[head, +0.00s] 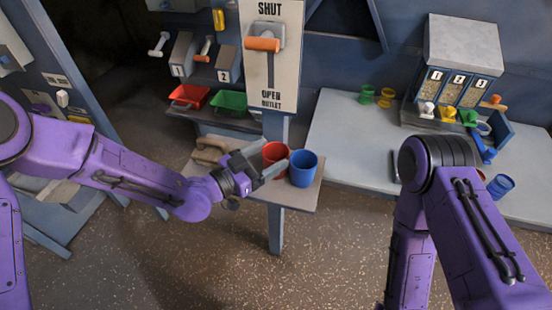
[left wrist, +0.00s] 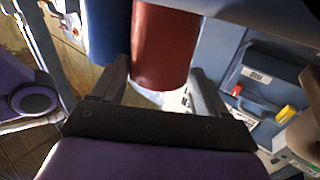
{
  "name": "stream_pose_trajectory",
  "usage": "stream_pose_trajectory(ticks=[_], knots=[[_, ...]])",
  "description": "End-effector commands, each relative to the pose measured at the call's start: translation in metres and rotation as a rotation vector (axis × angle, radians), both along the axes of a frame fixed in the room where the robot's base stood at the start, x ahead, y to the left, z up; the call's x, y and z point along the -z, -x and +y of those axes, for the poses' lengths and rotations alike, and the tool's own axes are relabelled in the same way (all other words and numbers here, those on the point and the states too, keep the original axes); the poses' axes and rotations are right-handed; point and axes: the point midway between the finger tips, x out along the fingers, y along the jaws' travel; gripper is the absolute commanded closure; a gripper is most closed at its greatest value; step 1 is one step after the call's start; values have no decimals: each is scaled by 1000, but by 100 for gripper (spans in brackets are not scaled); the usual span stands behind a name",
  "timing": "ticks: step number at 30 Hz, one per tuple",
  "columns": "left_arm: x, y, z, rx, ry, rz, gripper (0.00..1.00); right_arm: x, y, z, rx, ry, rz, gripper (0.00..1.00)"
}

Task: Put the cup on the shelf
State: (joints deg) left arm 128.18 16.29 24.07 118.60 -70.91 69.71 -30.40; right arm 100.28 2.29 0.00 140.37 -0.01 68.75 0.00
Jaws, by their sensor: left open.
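A red cup (head: 274,153) and a blue cup (head: 303,168) stand side by side on a small wooden-topped shelf (head: 250,191) in the head view. My left gripper (head: 264,165) is at the near left side of the red cup, with its jaws open. In the left wrist view the red cup (left wrist: 165,45) is between and beyond the two open fingers (left wrist: 160,82), with a gap on the right side. The blue cup (left wrist: 107,32) is left of it there. My right arm shows at the right; its gripper is not visible.
A post with a SHUT/OPEN lever panel (head: 271,70) rises behind the cups. Red (head: 189,95) and green (head: 229,102) trays are behind left.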

Motion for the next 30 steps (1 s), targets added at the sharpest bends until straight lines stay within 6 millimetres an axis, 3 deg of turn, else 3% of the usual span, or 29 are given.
stream_pose_trajectory(ticks=[6, 7, 10, 13, 14, 22, 27, 30], knots=[[1, -2, -2, 0, 0, 1, 25, 0, 0, 0, 0, 0, 0, 57], [1, -2, -2, 0, 0, 1, 28, 0, 0, 0, 0, 0, 0, 57], [1, -1, -2, 0, 0, 1, 61, 0, 0, 0, 0, 0, 0, 57], [1, -2, -2, 0, 0, 1, 62, 0, 0, 0, 0, 0, 0, 57], [1, -1, -2, 0, 0, 1, 67, 0, 0, 0, 0, 0, 0, 57], [-7, -1, -2, 0, 0, 1, 67, -6, 0, 0, 0, 0, 0, 57], [-38, -2, -2, 1, -1, -2, 67, -28, 0, 0, 0, 0, 0, 57], [-57, 14, -2, 1, 0, 3, 67, -42, 0, 0, 0, 0, 0, 57]])
